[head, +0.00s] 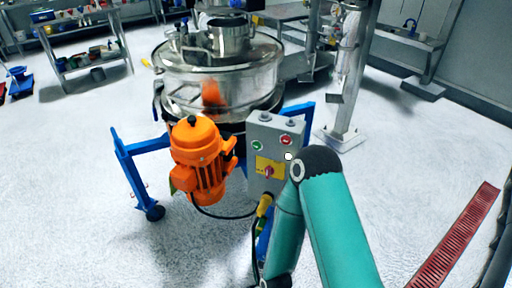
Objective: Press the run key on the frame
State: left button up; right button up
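A grey control box (275,128) is on the blue frame (146,148) of the sifter, facing me. A green button (257,146) is on its upper left and a red button (286,140) on its upper right. I cannot read any labels on them. Below them, a red rotary knob (268,171) sits on a yellow plate. The steel sifter drum (245,82) stands above the frame. My teal arm bends in front of the box's lower right, leaving both buttons visible. Neither of my grippers shows.
An orange motor (200,160) is left of the box. A yellow plug (265,205) and black cable hang below it. A steel post (345,90) stands behind right. A red floor grate (455,240) lies at right. Open floor extends left.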

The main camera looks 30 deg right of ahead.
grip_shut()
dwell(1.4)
